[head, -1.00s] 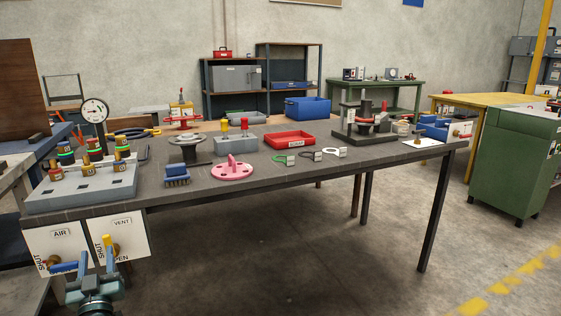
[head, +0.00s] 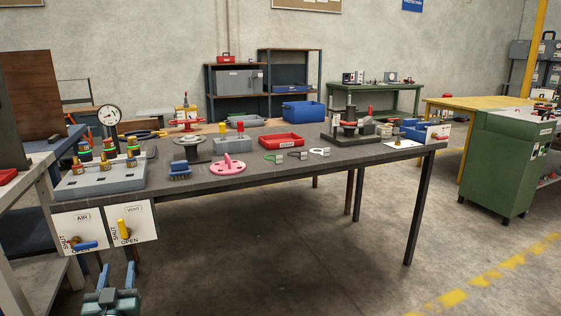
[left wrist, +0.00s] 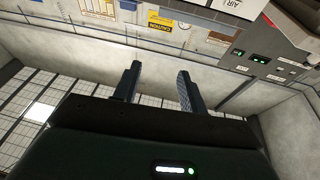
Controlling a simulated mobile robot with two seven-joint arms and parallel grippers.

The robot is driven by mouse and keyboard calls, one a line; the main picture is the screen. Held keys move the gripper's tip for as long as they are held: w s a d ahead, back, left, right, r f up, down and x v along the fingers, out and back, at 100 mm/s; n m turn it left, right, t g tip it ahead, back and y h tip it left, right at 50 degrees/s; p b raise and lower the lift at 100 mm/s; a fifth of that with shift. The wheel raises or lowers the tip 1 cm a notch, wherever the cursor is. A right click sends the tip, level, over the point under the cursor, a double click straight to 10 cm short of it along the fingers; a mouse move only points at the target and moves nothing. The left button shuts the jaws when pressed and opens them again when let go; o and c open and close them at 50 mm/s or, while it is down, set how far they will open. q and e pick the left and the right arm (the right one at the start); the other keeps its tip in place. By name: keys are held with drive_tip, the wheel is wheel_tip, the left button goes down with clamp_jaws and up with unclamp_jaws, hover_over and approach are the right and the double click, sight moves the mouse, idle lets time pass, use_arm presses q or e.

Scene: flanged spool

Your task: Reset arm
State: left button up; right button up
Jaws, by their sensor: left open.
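My left gripper (head: 118,277) is at the lower left of the head view, below the front edge of the workbench (head: 300,172). Its two fingers point up and are apart, with nothing between them. They also show apart and empty in the left wrist view (left wrist: 157,88), against a far wall. The flanged spool (head: 190,147), dark grey, stands upright on the bench, left of centre. Above my gripper hang two white valve panels, AIR (head: 80,229) and VENT (head: 128,222), with a blue and a yellow handle. My right gripper is not in view.
On the bench are a grey fixture block (head: 100,180) with several fittings, a dial gauge (head: 109,117), a blue brush (head: 180,171), a pink disc (head: 228,168), a red tray (head: 282,141) and a dark stand (head: 355,132). A green cabinet (head: 500,165) stands right. Floor before the bench is clear.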

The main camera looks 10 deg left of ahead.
use_arm(q)
drive_tip(key=s+d+m+g+h+p, duration=0.3)
drive_tip(key=s+d+p, duration=0.4)
drive_tip(key=s+d, duration=0.5)
drive_tip(key=s+d+f+m+g+h+p, duration=0.1)
drive_tip(key=s+d+m+g+h+p, duration=0.3)
drive_tip(key=s+d+h+p, duration=0.3)
drive_tip(key=s+d+g+h, duration=0.1)
drive_tip(key=s+d, duration=0.4)
drive_tip(key=d, duration=0.7)
drive_tip(key=shift+g+h, duration=0.3)
drive_tip(key=shift+g, duration=0.1)
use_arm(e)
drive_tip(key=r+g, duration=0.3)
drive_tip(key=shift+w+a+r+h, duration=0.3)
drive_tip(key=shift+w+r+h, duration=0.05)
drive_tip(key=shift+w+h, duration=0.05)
